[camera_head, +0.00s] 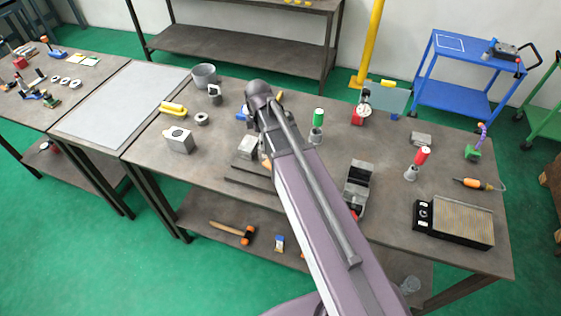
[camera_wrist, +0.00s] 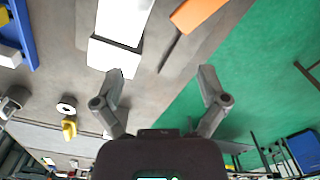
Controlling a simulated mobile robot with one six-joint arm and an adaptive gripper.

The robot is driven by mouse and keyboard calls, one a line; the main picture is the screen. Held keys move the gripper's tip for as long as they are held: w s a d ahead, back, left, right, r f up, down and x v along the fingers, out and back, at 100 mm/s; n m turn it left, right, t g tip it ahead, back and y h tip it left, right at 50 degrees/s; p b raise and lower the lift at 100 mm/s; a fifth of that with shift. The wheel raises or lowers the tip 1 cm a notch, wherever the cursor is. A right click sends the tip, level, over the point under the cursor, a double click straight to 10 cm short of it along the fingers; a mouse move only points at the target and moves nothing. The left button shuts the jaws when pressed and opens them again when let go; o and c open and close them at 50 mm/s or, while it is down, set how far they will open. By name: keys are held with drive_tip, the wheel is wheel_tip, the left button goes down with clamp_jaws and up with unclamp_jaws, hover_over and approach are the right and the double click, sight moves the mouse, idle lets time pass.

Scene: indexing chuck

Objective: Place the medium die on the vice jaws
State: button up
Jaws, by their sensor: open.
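The grey block-like vice (camera_head: 357,184) stands near the front edge of the bench, right of my arm, with an open gap along its top. I cannot tell for sure which piece is the medium die. A bright white block (camera_wrist: 116,56) is close by the left finger. In the head view my arm hides the gripper.
Bare bench top lies between vice and ribbed block.

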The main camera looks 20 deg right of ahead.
drive_tip(key=s+d+m, duration=0.3)
drive_tip(key=s+m, duration=0.8)
drive_tip(key=m, duration=0.5)
drive_tip(key=shift+d, duration=0.15)
drive_tip(key=shift+s, duration=0.1)
drive_tip(key=shift+c, duration=0.4)
drive_tip(key=w+a+r+m+p, duration=0.1)
drive_tip(key=w+a+m, duration=0.2)
drive_tip(key=w, duration=0.6)
drive_tip(key=w+a+r+m+p, duration=0.2)
drive_tip(key=w+a+m, duration=0.1)
drive_tip(key=w, duration=0.7)
drive_tip(key=shift+w+a+r+m, duration=0.15)
drive_tip(key=shift+w+a+m, duration=0.2)
drive_tip(key=shift+m, duration=0.35)
drive_tip(key=shift+s, duration=0.1)
